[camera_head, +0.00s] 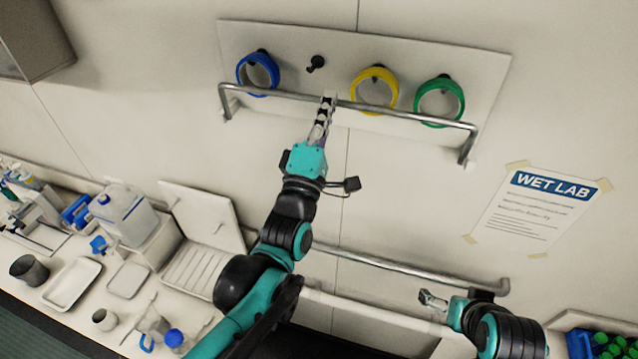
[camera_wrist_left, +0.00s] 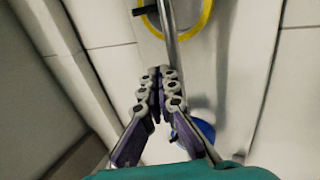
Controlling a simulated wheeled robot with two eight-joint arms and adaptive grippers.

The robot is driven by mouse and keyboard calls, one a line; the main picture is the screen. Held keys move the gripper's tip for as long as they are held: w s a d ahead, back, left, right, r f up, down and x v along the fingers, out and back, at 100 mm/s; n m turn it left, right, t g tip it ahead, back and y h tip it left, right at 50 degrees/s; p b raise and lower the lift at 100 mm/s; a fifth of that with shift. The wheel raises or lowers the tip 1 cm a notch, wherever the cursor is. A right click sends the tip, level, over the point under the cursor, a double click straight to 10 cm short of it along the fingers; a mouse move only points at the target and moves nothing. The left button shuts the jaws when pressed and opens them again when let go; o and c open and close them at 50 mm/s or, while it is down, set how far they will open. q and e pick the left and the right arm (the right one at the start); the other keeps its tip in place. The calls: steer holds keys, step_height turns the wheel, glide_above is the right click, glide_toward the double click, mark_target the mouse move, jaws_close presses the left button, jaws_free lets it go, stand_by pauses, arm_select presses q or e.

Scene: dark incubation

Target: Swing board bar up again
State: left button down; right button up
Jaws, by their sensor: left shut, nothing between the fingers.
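The board (camera_head: 420,60) is a pale panel on the wall with a blue ring (camera_head: 240,75), a yellow ring (camera_head: 396,88) and a green ring (camera_head: 460,105) on dark pegs. The metal board bar (camera_head: 280,95) crosses in front of the rings' lower parts, its bent ends pointing down to mounts. My left gripper (camera_head: 328,98) is shut and empty at the bar, between the blue and yellow rings. In the left wrist view the bar (camera_wrist_left: 168,35) runs to the closed fingertips (camera_wrist_left: 162,75); contact is unclear. My right gripper (camera_head: 432,300) is low at right, too small to judge.
A bare black peg (camera_head: 316,63) sits between the blue and yellow rings. A lower metal rail (camera_head: 400,266) runs along the wall below. A WET LAB sign (camera_head: 535,215) hangs at right. The left counter holds a jug (camera_head: 125,215), trays (camera_head: 70,285) and a rack (camera_head: 195,268).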

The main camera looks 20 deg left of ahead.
arm_select(q)
steer(key=shift+s, duration=0.1)
steer(key=v, duration=1)
step_height(320, 180, down, 34)
steer(key=w+m+g+h+b, duration=0.1)
steer(key=m+g+b, duration=0.8)
steer(key=b, duration=1.1)
steer(key=s+a+f+m+g+y+b, duration=0.1)
steer(key=s+a+f+m+g+b, duration=0.1)
steer(key=f+b, duration=0.6)
steer(key=s+a+f+m+g+b, duration=0.2)
steer(key=s+f+m+g+b, duration=0.3)
steer(key=f, duration=1.4)
steer(key=s+m+b, duration=0.1)
steer(key=b, duration=0.2)
steer(key=shift+f+m+y, duration=0.3)
steer(key=shift+f+y, duration=0.05)
steer(key=shift+y, duration=0.05)
steer(key=shift+s, duration=0.1)
